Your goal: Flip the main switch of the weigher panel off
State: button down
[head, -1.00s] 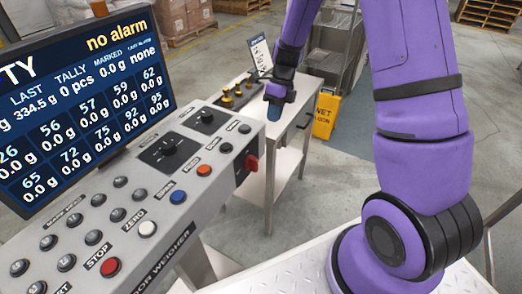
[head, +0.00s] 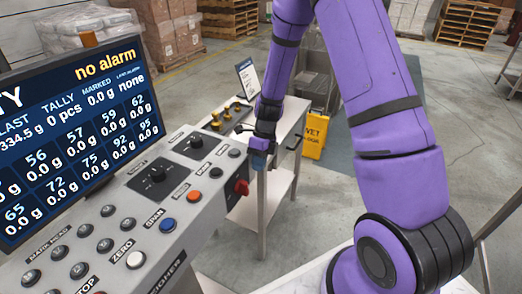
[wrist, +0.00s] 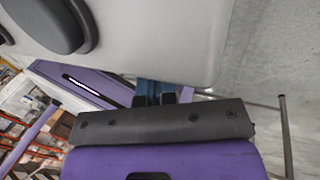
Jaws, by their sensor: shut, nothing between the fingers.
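The weigher panel (head: 150,215) is a sloped grey console with rows of buttons and knobs, at the left in the head view. A red knob (head: 242,187), which looks like the main switch, sits at its right end; its exact setting cannot be read. My gripper (head: 259,160) hangs just beyond and above the red knob, apart from it in the picture. It is shut and empty. In the wrist view my gripper (wrist: 155,97) points at a pale grey casing (wrist: 160,35) close by, with a dark rounded part at the upper left. The red knob does not show there.
A screen (head: 75,130) reading "no alarm" stands behind the panel. A steel table (head: 285,130) with yellow-based controls is beyond my gripper. A yellow wet-floor sign (head: 314,135) stands on the floor to the right. Pallets and wrapped boxes are far back.

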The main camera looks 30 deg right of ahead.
aim_at(243, 188)
jog(key=shift+s+a+f, duration=0.2)
jog(key=shift+s+a, duration=0.25)
jog(key=shift+a, duration=0.15)
jog(key=shift+s+a+f, duration=0.25)
jog(key=shift+s+a, duration=0.15)
jog(key=shift+a, duration=0.25)
jog(key=shift+s+a+f, duration=0.2)
jog(key=shift+s+a, duration=0.25)
jog(key=shift+a, duration=0.15)
jog(key=shift+a, duration=0.1)
